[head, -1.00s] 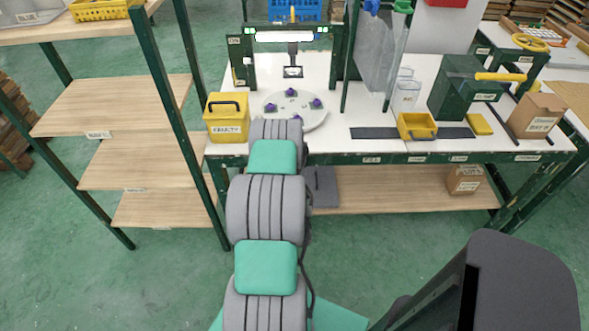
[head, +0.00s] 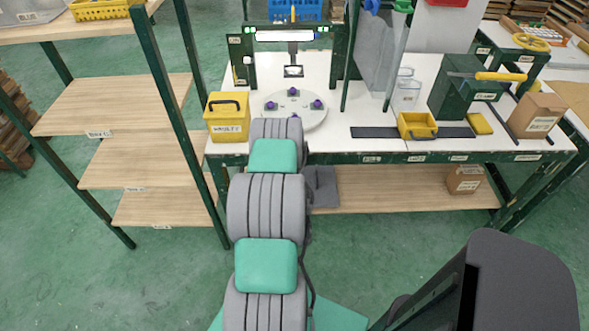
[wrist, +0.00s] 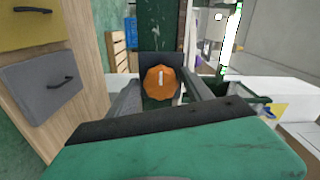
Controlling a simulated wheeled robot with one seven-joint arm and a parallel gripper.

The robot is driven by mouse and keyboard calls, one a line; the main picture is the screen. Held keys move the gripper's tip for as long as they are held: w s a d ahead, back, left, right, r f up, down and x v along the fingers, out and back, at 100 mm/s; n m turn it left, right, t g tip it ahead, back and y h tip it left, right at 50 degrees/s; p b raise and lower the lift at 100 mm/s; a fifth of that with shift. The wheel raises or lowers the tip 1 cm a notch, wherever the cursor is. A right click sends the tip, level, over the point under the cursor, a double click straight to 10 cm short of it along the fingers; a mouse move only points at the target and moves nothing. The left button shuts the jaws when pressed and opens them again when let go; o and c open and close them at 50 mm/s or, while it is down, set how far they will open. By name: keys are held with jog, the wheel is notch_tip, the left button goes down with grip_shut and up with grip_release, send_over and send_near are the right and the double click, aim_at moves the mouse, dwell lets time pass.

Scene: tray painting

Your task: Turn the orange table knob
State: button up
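The orange knob (wrist: 160,82) shows in the wrist view as a scalloped disc with an upright white mark, in front of a dark plate on a green post. My gripper (wrist: 161,84) has its two fingers spread, one to the left and one to the right of the knob. It is open; I cannot tell whether either finger touches the knob. In the head view my arm hides both the gripper and the knob. A round pale disc (head: 290,121) with purple pieces lies on the white table (head: 345,115) beyond my arm.
A yellow box (head: 227,131) stands left of the disc. A wooden shelf unit (head: 115,105) is to the left. A yellow bin (head: 416,126) and a green box (head: 465,90) stand on the right part of the table.

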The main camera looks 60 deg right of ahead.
jog(key=shift+o, duration=0.3)
jog(key=v, duration=0.7)
jog(key=shift+s+a+b, duration=0.15)
jog(key=shift+a+b, duration=0.2)
jog(key=shift+b, duration=0.05)
